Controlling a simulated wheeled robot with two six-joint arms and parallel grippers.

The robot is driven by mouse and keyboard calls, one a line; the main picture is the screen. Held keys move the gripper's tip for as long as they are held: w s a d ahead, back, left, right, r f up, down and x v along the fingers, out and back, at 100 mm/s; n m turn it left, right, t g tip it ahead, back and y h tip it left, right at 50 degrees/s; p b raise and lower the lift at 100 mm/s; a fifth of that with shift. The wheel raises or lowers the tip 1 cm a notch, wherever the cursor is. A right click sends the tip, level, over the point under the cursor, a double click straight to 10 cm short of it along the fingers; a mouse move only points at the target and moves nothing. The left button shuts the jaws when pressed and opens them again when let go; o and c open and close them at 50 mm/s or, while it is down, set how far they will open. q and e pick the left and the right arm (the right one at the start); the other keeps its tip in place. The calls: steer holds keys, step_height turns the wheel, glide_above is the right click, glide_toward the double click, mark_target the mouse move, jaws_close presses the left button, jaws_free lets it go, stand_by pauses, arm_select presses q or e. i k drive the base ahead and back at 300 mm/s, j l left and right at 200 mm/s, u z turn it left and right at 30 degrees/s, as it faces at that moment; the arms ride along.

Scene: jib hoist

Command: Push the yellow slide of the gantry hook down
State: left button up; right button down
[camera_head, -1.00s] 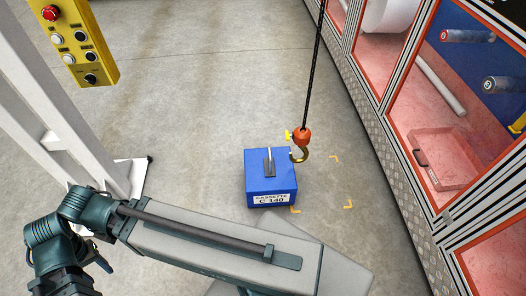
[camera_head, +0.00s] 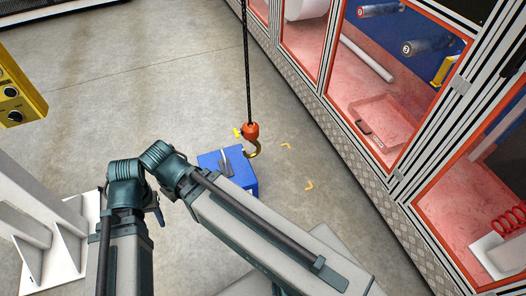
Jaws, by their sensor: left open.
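The gantry hook (camera_head: 253,150) hangs on a dark chain or rope near the middle of the view, with an orange-red body (camera_head: 251,130). The small yellow slide (camera_head: 238,132) sticks out on the left side of that body. The hook's curved tip is right beside the handle of a blue box (camera_head: 247,183); I cannot tell whether it touches. My left gripper (camera_head: 156,212) is mostly hidden behind my folded left arm, below and left of the hook and well apart from it. Only a small dark part shows. My right gripper is out of view.
A yellow control box (camera_head: 22,95) is at the left edge, above a white post foot (camera_head: 62,245). Orange-framed cabinets with a red tray (camera_head: 383,122) line the right side. Yellow corner marks (camera_head: 309,185) are on the floor. Open floor lies behind the box.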

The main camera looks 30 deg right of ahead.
mark_target(237, 133)
steer(key=k+j+z, duration=0.25)
steer(key=i+l+z, duration=0.1)
steer(key=i+z, duration=0.55)
